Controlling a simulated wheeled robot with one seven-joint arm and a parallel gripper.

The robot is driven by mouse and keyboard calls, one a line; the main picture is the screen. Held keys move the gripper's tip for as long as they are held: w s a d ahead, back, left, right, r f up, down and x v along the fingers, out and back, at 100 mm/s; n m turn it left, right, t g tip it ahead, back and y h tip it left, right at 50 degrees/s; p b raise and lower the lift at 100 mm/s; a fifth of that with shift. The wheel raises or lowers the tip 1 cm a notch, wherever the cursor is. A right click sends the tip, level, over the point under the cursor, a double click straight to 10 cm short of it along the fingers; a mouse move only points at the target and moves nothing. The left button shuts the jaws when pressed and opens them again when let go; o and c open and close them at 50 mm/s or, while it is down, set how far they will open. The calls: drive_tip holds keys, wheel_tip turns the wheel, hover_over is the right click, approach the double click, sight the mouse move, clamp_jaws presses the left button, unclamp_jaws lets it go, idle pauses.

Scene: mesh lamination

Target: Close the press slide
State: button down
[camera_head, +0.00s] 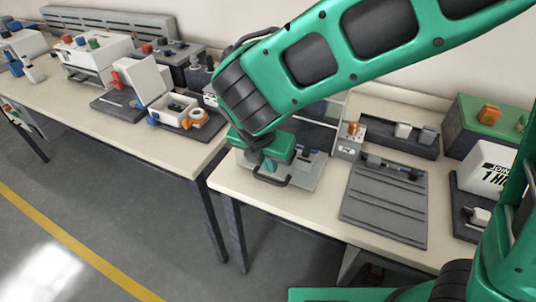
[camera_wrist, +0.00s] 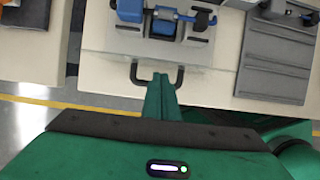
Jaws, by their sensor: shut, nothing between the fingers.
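The press slide shows as a grey plate (camera_head: 305,180) with a black U-shaped handle (camera_head: 270,181) at its front edge. In the wrist view the handle (camera_wrist: 179,80) sticks out from the front of the grey plate (camera_wrist: 110,42), below a blue and grey clamp-like part (camera_wrist: 165,22). My gripper (camera_head: 268,166) is low over the handle. In the wrist view my gripper's green fingers (camera_wrist: 160,78) are together and empty, with their tips inside the handle's outline. They overlap its crossbar in the picture; I cannot tell whether they touch it. My arm hides part of the press.
A dark grey ribbed tray (camera_head: 384,205) lies on the table right of the press. Behind it stands a dark bin (camera_head: 420,142), with a green-topped box (camera_head: 488,125) at the right. Another table (camera_head: 110,118) with several devices stands left, across a narrow gap. The floor in front is clear.

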drive_tip(key=shift+x, duration=1.4)
drive_tip(key=w+d, duration=0.1)
drive_tip(key=w, duration=0.3)
drive_tip(key=w+d, duration=0.2)
drive_tip(key=w, duration=0.1)
drive_tip(key=w+d, duration=0.2)
drive_tip(key=w, duration=0.2)
drive_tip(key=shift+w, duration=0.3)
drive_tip(key=shift+a+r, duration=0.1)
drive_tip(key=shift+r, duration=0.05)
